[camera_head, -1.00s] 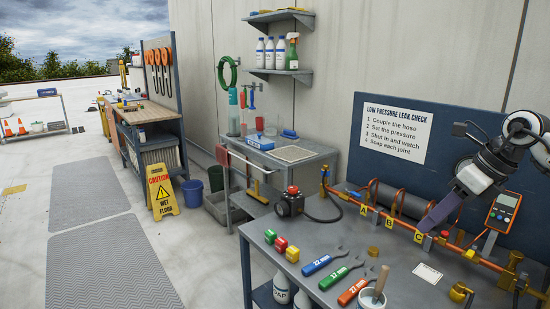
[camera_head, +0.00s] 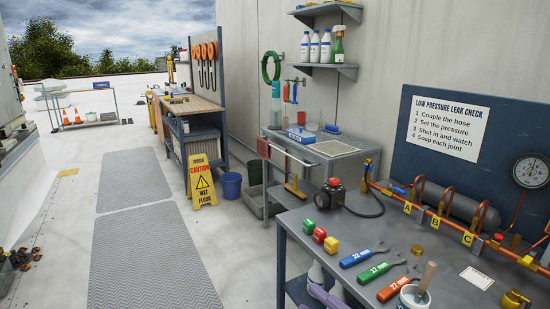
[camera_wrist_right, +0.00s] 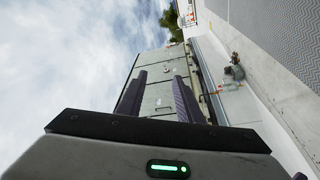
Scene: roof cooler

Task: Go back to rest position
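My right gripper (camera_head: 328,296) shows at the bottom edge of the head view as purple-grey fingers, in front of the steel bench's near legs. In the right wrist view its two dark fingers (camera_wrist_right: 159,78) stand apart with nothing between them, facing a wall and cloudy sky. The rest of my right arm is out of the head view. My left gripper is not in view.
The steel bench (camera_head: 455,299) carries coloured wrenches, a copper pipe run (camera_head: 428,214) with yellow letter tags and a gauge (camera_head: 530,173). A wet floor sign (camera_head: 201,182) stands before a workbench (camera_head: 185,111). Grey mats (camera_head: 140,255) lie on open floor at left.

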